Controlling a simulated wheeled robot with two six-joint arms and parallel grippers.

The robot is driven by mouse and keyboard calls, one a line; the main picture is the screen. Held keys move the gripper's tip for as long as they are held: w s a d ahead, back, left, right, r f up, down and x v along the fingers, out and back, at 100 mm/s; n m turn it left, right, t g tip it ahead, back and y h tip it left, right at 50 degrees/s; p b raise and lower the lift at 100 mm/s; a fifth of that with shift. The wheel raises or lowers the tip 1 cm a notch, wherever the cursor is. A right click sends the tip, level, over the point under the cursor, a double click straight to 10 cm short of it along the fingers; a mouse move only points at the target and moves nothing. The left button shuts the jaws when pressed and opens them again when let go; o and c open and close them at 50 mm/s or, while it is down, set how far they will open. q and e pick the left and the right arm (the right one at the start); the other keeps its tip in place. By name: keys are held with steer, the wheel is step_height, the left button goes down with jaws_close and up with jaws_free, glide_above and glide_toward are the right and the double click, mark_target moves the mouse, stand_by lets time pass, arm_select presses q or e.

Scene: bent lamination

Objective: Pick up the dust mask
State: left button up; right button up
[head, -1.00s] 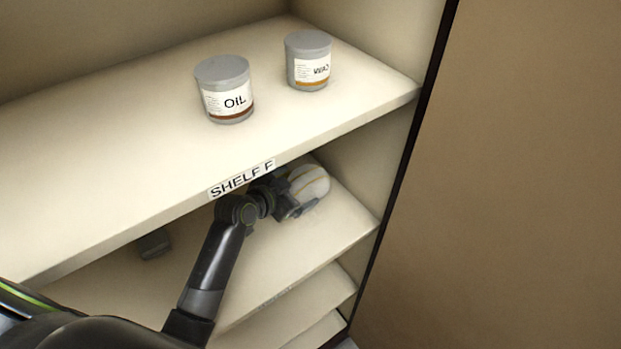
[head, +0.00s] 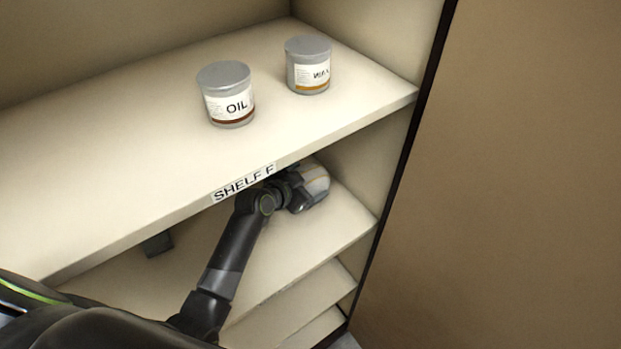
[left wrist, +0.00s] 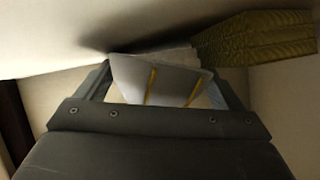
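The dust mask (head: 318,177) is a pale, rounded shell with yellow-orange straps. It sits on the shelf below the SHELF F label, near the right wall. It also shows in the left wrist view (left wrist: 165,80), between the two fingers. My left gripper (head: 311,190) reaches in under the upper shelf board, and one finger covers part of the mask in the head view. In the left wrist view my left gripper (left wrist: 158,82) is spread wide around the mask. Whether the fingers touch it is hard to tell. My right gripper is not in view.
The upper board (head: 110,170) lies close above my left arm. An OIL jar (head: 229,95) and a WAX jar (head: 308,65) stand on it. A yellow textured block (left wrist: 252,38) lies beyond the mask. A dark object (head: 158,243) is on the lower shelf at left.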

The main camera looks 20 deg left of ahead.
mark_target(305, 173)
arm_select(q)
step_height(305, 173, up, 10)
steer(key=shift+b, duration=0.75)
steer(key=s+a+r+m+g+h+b, duration=0.1)
steer(key=s+m+g+h+b, duration=0.1)
steer(key=s, duration=0.7)
steer(key=s+a+r+m+g+h+b, duration=0.1)
steer(key=s+m+g+h+b, duration=0.1)
steer(key=s, duration=0.8)
steer(key=m+h, duration=0.1)
steer(key=m, duration=0.1)
steer(key=shift+a+m+h, duration=0.3)
steer(key=shift+w+r, duration=0.1)
steer(key=shift+r, duration=0.05)
steer(key=d+r+m+g+h, duration=0.1)
steer(key=d+r+m+g, duration=0.2)
steer(key=d, duration=0.4)
steer(key=d+r+m+g+h, duration=0.1)
steer(key=d+r+m+g, duration=0.3)
steer(key=d+g, duration=0.1)
steer(key=shift+d+m, duration=0.4)
steer(key=shift+d, duration=0.45)
